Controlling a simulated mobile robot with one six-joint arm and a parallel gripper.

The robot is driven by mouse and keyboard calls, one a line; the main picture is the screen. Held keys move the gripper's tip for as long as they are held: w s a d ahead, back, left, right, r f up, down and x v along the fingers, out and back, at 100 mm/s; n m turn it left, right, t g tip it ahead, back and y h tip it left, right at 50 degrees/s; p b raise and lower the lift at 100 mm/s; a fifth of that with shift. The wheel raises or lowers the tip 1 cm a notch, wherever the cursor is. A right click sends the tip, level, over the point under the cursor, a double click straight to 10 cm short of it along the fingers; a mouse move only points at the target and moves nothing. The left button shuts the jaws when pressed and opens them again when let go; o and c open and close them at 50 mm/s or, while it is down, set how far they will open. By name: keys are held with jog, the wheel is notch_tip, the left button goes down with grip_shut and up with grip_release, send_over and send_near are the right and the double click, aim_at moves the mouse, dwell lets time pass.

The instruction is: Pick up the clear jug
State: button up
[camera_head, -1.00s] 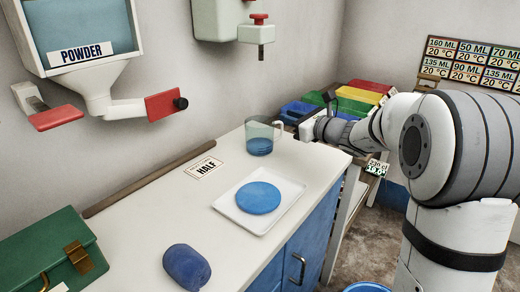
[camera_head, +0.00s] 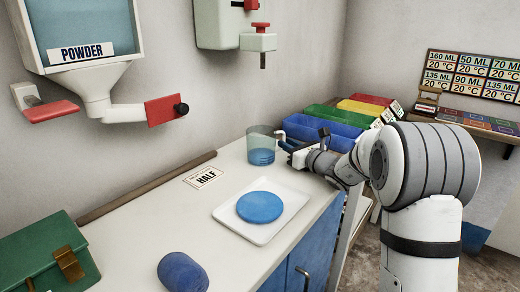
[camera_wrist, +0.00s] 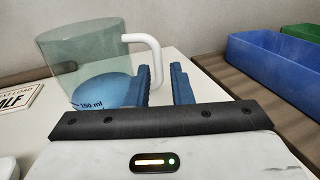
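The clear jug (camera_head: 261,146) stands upright on the white counter near its back edge, with blue liquid in the bottom. In the wrist view the jug (camera_wrist: 80,55) shows a "150 ml" mark and a white handle (camera_wrist: 153,48). My gripper (camera_head: 288,146) is at the handle side of the jug, low near the counter. In the wrist view its two blue fingers (camera_wrist: 163,88) are apart, with the lower handle at the gap between them. I cannot tell whether they touch it.
A white tray (camera_head: 227,217) with a blue disc (camera_head: 259,207) lies in front of the jug. A "HALF" card (camera_head: 203,178) lies to the left. Blue (camera_head: 320,130), green and other coloured bins stand behind my gripper. A blue rounded object (camera_head: 182,272) is at the front.

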jog(key=x, duration=0.4)
jog(key=shift+w+a+f, duration=0.1)
jog(key=shift+c, duration=0.3)
grip_shut()
